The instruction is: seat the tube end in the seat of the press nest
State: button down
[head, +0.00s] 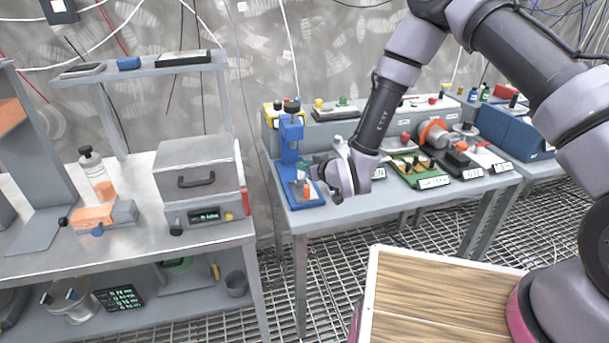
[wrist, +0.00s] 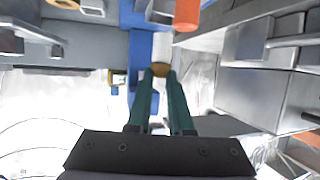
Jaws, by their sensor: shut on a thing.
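The blue press (head: 290,140) stands at the left end of the grey table, with its base plate (head: 305,203) in front of its column. Its blue column also shows at the top of the wrist view (wrist: 140,45). My gripper (wrist: 160,78) has its green fingers closed together at the tips, on a small brass-coloured round piece, seemingly the tube end (wrist: 160,69). In the head view my gripper (head: 308,174) is low over the press base. An orange cylinder (wrist: 185,14) is beside the column, apart from the fingertips. The seat of the nest cannot be made out.
A steel bench (head: 150,248) with a handled box (head: 196,165) is at left. Bare tabletop lies in front of my gripper.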

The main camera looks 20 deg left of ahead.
aim_at(303, 173)
jog(key=shift+f, duration=1.45)
jog(key=shift+f, duration=0.15)
jog(key=c, duration=0.8)
grip_release()
